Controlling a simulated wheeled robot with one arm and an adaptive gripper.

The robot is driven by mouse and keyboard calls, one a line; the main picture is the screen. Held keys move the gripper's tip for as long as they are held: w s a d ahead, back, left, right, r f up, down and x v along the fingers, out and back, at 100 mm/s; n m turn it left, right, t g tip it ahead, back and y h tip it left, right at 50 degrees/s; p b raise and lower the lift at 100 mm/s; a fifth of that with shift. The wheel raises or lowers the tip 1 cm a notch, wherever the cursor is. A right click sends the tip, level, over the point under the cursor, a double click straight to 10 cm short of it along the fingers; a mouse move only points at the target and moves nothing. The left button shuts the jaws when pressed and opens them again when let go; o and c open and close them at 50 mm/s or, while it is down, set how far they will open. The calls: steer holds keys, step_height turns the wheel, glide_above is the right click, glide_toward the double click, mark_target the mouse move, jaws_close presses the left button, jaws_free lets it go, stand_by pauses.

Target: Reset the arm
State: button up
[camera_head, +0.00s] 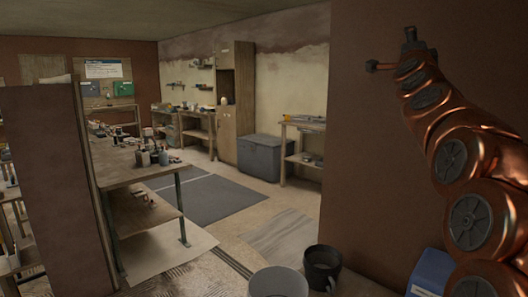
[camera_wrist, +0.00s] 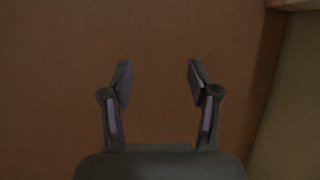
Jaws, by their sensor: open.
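My copper-coloured arm (camera_head: 465,160) rises along the right side of the head view, bent upward in front of a brown wall. My gripper is at its upper end, small and dark in that view. In the wrist view my gripper (camera_wrist: 158,80) is open, with its two fingers well apart and nothing between them. The fingers point toward the plain brown wall (camera_wrist: 155,30).
A workbench (camera_head: 140,172) with bottles stands left of centre. Grey mats (camera_head: 205,198) cover the open floor. A grey chest (camera_head: 260,157) stands farther back.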

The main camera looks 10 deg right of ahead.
steer(key=w+a+f+n+g+y+p, duration=0.15)
steer(key=a+f+n+g+y, duration=0.25)
steer(key=a+f+n+y, duration=1.35)
steer(key=s+a+f+m+g+h, duration=0.2)
steer(key=s+a+f+g+h, duration=0.3)
steer(key=a+f, duration=0.7)
steer(key=s+a+f+n+g+p, duration=0.1)
steer(key=s+f+g, duration=0.3)
steer(key=s+f, duration=0.6)
steer(key=s+a+f+n+g+p, duration=0.1)
steer(key=s+f+n+g, duration=0.3)
steer(key=s+f, duration=0.7)
steer(key=s+a+y, duration=0.1)
steer(key=s, duration=0.6)
steer(key=shift+f+n+g, duration=0.25)
steer(key=shift+n+g, duration=0.1)
steer(key=shift+g, duration=0.05)
steer(key=s+f+g, duration=0.1)
steer(key=s, duration=0.3)
steer(key=s+d+f+n+g+h, duration=0.1)
steer(key=s, duration=0.3)
steer(key=s+d+f+g, duration=0.1)
steer(key=s, duration=0.3)
steer(key=shift+s+f+g+p, duration=0.3)
steer(key=shift+f+p, duration=0.05)
steer(key=shift+p, duration=0.05)
steer(key=shift+c, duration=0.2)
